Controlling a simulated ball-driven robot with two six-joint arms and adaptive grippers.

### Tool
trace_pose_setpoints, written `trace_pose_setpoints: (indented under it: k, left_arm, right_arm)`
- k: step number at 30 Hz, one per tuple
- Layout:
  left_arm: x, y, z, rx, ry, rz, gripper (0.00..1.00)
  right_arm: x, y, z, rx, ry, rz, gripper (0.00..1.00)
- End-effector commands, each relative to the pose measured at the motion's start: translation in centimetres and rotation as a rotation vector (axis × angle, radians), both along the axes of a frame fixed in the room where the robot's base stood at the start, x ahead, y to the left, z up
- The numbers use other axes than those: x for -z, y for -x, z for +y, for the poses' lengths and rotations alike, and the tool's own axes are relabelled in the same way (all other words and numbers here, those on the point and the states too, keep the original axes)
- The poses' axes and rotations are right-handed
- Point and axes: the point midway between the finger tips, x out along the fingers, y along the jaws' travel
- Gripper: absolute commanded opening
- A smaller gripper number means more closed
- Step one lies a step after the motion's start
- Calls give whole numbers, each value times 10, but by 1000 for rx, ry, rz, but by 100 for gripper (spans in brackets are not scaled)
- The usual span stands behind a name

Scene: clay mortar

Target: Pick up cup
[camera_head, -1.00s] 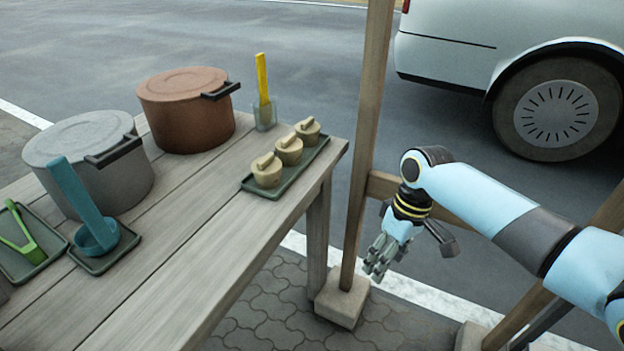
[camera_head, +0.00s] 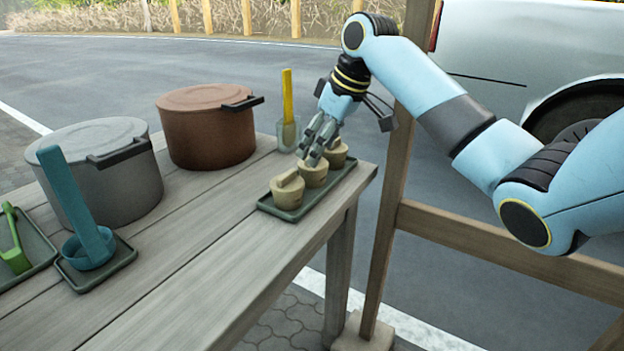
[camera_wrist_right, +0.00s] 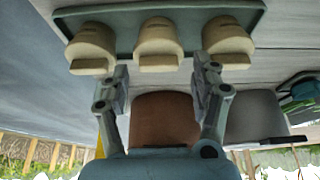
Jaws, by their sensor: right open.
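Three small beige cups with raised handles stand in a row on a dark green tray (camera_head: 270,209) near the table's right edge. The near cup (camera_head: 287,190), the middle cup (camera_head: 314,176) and the far cup (camera_head: 337,157) are upright. My right gripper (camera_head: 312,158) is over the row, close to the middle cup. In the right wrist view, the open fingers (camera_wrist_right: 160,82) stand apart on either side of the middle cup (camera_wrist_right: 158,45), with nothing held. Contact cannot be told. My left gripper is out of view.
A grey pot (camera_head: 100,185) and a brown pot (camera_head: 207,130) stand at the back left of the wooden table (camera_head: 190,255). A clear holder (camera_head: 288,135) with a yellow-handled tool stands behind the cups. A blue ladle (camera_head: 80,215) rests on a small tray. A wooden post (camera_head: 395,200) rises at right.

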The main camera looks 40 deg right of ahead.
Motion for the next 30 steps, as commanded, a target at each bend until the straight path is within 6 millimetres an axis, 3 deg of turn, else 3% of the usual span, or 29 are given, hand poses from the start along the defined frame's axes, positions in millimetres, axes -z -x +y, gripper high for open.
trace_pose_setpoints:
  k: [9,18,27,30]
  left_arm:
    - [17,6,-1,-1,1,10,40]
    - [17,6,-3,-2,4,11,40]
    - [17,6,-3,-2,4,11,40]
    - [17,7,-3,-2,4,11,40]
  right_arm:
    - [44,-17,6,0,-2,3,64]
    - [46,-19,6,0,0,1,64]
    - [46,-19,6,0,0,1,25]
    - [46,-19,6,0,0,1,25]
